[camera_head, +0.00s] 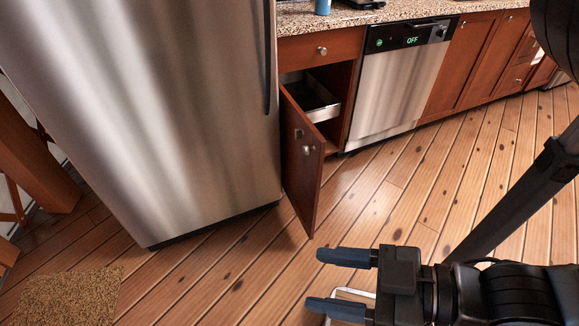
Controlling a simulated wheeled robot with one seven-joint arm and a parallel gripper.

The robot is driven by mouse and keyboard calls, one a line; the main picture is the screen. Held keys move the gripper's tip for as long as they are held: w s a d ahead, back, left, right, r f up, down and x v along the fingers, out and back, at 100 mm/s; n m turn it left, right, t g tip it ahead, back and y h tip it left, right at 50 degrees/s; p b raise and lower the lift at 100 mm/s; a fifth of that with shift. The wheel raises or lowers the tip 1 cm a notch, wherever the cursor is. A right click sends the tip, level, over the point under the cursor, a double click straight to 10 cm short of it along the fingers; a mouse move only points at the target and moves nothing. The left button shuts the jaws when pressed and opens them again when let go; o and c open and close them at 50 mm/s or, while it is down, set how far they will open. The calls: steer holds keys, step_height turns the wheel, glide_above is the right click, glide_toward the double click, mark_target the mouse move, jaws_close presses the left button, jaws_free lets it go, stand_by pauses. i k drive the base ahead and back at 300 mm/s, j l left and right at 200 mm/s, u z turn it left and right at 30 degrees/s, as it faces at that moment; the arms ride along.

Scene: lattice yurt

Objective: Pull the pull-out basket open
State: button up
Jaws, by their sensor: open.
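The pull-out basket (325,112) shows as a pale-edged, dark-bottomed drawer inside a red-brown lower cabinet. Only its front corner and part of its inside are visible; the cabinet door hides the rest. The cabinet door (302,165) stands swung open toward me, with two round metal knobs on it. My gripper (340,283) is at the lower right, in front of the door and well apart from it. Its two blue-grey fingers point left and are spread, with nothing between them.
A steel fridge (150,110) stands left of the open door. A dishwasher (395,90) reading OFF is right of the cabinet. A granite counter (400,12) runs above, with a blue cup (322,7). A speckled mat (72,296) lies lower left. The plank floor is clear between.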

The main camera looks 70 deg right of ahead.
mark_target(317, 103)
steer(key=l, duration=0.35)
steer(key=k+l, duration=0.15)
steer(key=l, duration=0.15)
steer(key=l+z, duration=0.1)
steer(key=z, duration=0.75)
steer(key=l+z, duration=0.15)
steer(key=z, duration=0.25)
steer(key=l+z, duration=0.1)
steer(key=z, duration=0.3)
steer(key=i+l, duration=0.95)
steer(key=l+u, duration=0.1)
steer(key=u, duration=0.3)
steer(key=i+l+u, duration=0.1)
steer(key=u, duration=0.35)
steer(key=l+u, duration=0.15)
steer(key=u, duration=0.25)
steer(key=l+u, duration=0.15)
steer(key=u, duration=0.25)
steer(key=i+l, duration=0.05)
